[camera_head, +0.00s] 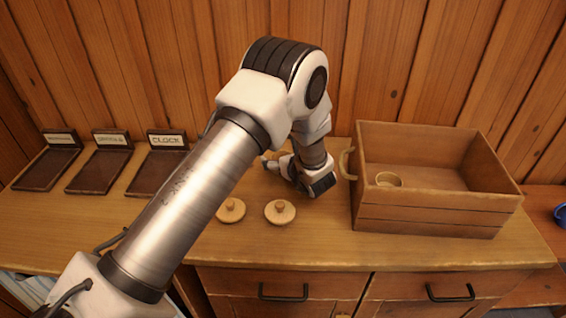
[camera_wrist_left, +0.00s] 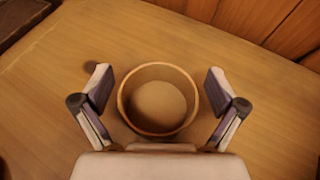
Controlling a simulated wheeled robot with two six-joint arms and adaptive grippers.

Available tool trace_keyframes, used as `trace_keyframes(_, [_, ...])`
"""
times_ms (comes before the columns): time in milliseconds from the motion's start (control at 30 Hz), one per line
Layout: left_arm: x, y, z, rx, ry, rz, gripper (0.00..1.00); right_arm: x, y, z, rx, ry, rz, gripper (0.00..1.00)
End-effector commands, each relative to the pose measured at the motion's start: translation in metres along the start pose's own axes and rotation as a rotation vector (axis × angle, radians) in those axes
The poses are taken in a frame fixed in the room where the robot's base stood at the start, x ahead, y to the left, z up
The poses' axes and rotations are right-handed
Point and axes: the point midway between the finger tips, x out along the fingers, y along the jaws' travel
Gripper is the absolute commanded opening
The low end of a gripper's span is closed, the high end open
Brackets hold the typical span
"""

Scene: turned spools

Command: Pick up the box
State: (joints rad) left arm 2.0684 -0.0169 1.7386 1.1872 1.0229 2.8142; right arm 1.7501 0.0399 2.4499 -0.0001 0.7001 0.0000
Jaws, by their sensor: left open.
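A round, open, lidless wooden box (camera_wrist_left: 160,126) stands upright on the wooden top in the left wrist view. My left gripper (camera_wrist_left: 160,84) is open, with one finger on each side of the box and a gap visible at both sides. In the head view my left gripper (camera_head: 272,165) is low over the top, left of the crate, and the round box there is mostly or fully hidden by it. Two round knobbed lids (camera_head: 231,210) (camera_head: 280,211) lie in front of the gripper. My right gripper is not in view.
A large wooden crate (camera_head: 430,215) with a rope handle stands to the right, with a small round wooden piece (camera_head: 388,179) inside. Several dark labelled trays, one reading CLOCK (camera_head: 156,172), lie at the left. A blue object (camera_head: 561,214) is at the right edge.

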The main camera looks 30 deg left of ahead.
Motion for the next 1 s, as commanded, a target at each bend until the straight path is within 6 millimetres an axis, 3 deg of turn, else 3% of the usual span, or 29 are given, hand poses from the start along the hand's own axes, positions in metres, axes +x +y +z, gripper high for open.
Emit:
trace_keyframes(200, [0.001, 0.000, 0.000, 0.001, -0.001, -0.001, 0.93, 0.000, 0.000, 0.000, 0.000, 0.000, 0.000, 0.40])
trace_keyframes(333, [0.001, 0.000, 0.000, 0.001, -0.001, -0.001, 0.47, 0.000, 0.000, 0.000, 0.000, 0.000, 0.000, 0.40])
trace_keyframes(367, [0.001, 0.000, 0.000, 0.001, 0.000, -0.001, 0.44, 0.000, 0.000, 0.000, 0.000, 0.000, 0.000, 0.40])
trace_keyframes(733, [0.000, 0.000, 0.003, 0.000, 0.000, -0.001, 0.44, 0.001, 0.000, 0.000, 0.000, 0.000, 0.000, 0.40])
trace_keyframes(867, [-0.008, -0.001, 0.022, -0.002, -0.001, -0.002, 0.44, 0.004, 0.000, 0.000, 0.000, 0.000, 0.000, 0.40])
trace_keyframes(1000, [-0.021, -0.001, 0.055, -0.004, -0.003, -0.002, 0.44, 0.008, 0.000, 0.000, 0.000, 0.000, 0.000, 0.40])
